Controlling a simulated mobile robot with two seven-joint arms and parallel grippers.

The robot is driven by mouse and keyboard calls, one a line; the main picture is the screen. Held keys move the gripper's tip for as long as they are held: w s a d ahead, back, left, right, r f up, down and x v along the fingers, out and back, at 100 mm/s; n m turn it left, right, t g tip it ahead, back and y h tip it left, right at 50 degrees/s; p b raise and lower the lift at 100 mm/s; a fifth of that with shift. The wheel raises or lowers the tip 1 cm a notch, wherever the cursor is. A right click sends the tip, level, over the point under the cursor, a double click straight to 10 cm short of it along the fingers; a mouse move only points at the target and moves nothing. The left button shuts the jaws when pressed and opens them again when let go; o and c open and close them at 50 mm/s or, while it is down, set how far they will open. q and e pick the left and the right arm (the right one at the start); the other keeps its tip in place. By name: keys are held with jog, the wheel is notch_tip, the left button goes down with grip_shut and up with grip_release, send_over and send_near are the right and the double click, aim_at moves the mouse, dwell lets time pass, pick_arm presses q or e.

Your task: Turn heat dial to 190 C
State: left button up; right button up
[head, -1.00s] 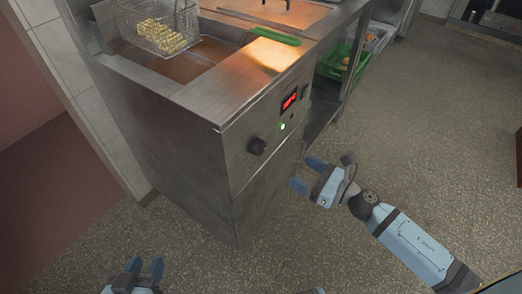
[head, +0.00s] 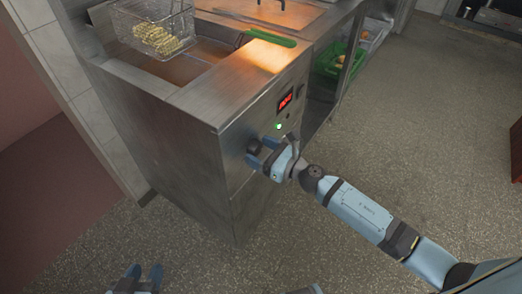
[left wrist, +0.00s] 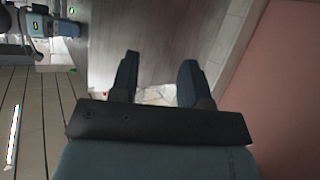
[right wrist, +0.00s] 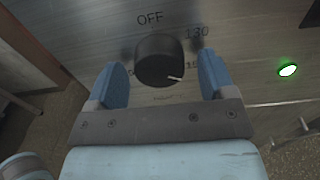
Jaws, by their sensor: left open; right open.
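The black heat dial (right wrist: 160,62) sits on the fryer's steel front, between the two open fingers of my right gripper (right wrist: 160,85) in the right wrist view. Its white pointer line points to the lower right. Above it the panel reads "OFF", and "130" is to its upper right; lower marks are partly hidden. A gap shows on both sides of the dial. In the head view my right gripper (head: 262,155) is at the dial (head: 252,146). My left gripper (head: 146,275) is open and empty, low in the head view; its fingers also show in the left wrist view (left wrist: 158,80).
The floor to the right is open.

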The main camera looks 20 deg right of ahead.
jog(key=c, duration=0.9)
